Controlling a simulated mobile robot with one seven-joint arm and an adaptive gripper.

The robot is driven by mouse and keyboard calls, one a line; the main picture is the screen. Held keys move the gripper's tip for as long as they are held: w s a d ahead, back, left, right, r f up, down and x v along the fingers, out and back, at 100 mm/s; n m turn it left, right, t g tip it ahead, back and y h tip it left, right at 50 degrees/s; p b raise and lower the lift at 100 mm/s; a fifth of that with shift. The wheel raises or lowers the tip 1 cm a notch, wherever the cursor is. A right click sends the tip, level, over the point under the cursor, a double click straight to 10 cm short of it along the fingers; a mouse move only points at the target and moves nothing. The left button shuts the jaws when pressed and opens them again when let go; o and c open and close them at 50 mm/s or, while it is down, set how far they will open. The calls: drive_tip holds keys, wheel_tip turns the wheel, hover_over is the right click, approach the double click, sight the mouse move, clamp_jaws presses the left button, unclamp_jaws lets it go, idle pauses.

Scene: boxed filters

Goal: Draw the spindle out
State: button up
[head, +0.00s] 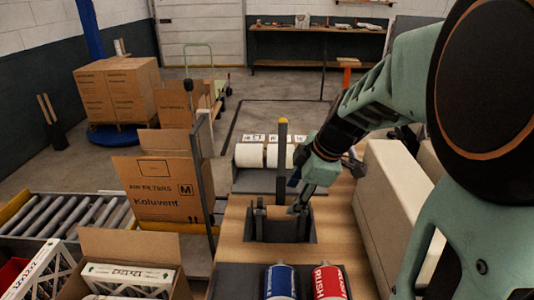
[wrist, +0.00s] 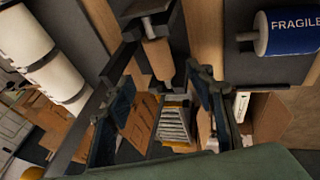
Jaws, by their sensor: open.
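A tan core (head: 281,212), which I take to be on the spindle, sits in a dark holder (head: 257,228) on the wooden bench, between upright brackets. In the wrist view the tan core (wrist: 158,58) shows near the top centre, with dark metal at its end; the spindle's rod is mostly hidden. I cannot tell whether a finger touches the holder.
A dark post (head: 283,160) with a yellow top rises behind the holder. White rolls (head: 250,155) lie beyond it. Filter cartons (head: 160,190) are left; a pale block (head: 395,215) is right.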

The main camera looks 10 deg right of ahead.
sight(282, 209)
drive_tip(key=x, duration=0.9)
clamp_jaws()
drive_tip(key=shift+r, duration=0.1)
drive_tip(key=shift+r, duration=0.1)
drive_tip(key=shift+r+p, duration=1.6)
drive_tip(key=shift+r, duration=1.45)
wheel_tip(282, 209, up, 9)
drive_tip(key=p, duration=0.4)
